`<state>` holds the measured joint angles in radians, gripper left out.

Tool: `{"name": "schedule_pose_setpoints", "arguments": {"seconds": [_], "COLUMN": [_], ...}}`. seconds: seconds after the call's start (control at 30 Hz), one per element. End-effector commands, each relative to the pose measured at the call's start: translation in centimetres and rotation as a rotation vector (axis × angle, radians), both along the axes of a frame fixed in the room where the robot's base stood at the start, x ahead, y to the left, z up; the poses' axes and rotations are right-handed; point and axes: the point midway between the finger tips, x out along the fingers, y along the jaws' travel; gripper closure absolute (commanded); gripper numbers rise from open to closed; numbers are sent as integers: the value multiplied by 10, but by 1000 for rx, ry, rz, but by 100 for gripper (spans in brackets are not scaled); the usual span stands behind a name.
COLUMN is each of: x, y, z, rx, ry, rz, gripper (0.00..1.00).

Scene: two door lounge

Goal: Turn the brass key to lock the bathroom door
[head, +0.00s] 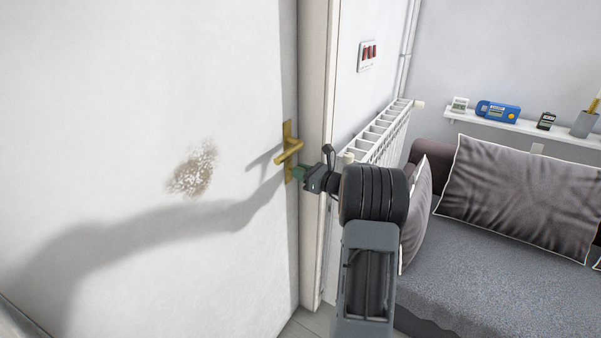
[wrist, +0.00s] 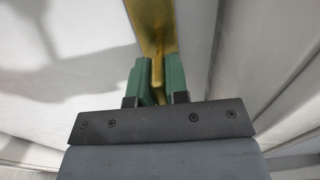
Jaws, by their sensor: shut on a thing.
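The white bathroom door (head: 140,90) fills the left of the head view and looks flush with its frame. A brass plate (head: 288,130) with a lever handle (head: 288,152) is at its right edge. My gripper (head: 300,173) is at the plate's lower end, just below the lever. In the wrist view my gripper (wrist: 160,88) has its green fingers on either side of the brass key (wrist: 158,80), shut on it. The plate (wrist: 155,25) rises behind the key. The key is hidden in the head view, and the keyhole cannot be seen.
The door frame (head: 314,140) stands right of the plate. Beyond it are a radiator (head: 385,133), a switch panel (head: 368,55), a grey sofa (head: 500,265) with cushions (head: 515,195), and a shelf (head: 530,128) with small items. A brown stain (head: 192,172) marks the door.

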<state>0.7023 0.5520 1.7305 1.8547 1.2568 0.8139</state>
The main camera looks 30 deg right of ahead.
Motion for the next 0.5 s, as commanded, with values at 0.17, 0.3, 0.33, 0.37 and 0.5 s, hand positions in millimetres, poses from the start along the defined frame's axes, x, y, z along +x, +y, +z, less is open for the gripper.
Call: {"name": "schedule_pose_setpoints", "arguments": {"seconds": [0.17, 0.3, 0.33, 0.37, 0.5], "x": [0, 0, 0, 0, -1], "y": [0, 0, 0, 0, 1], "z": [-1, -4, -4, -4, -7], "rx": [-13, -56, -70, -85, -182], "ry": [-6, -27, -34, -42, -90], "rz": [0, -1, -1, -1, 0], "gripper": [100, 100, 100, 100, 100]}}
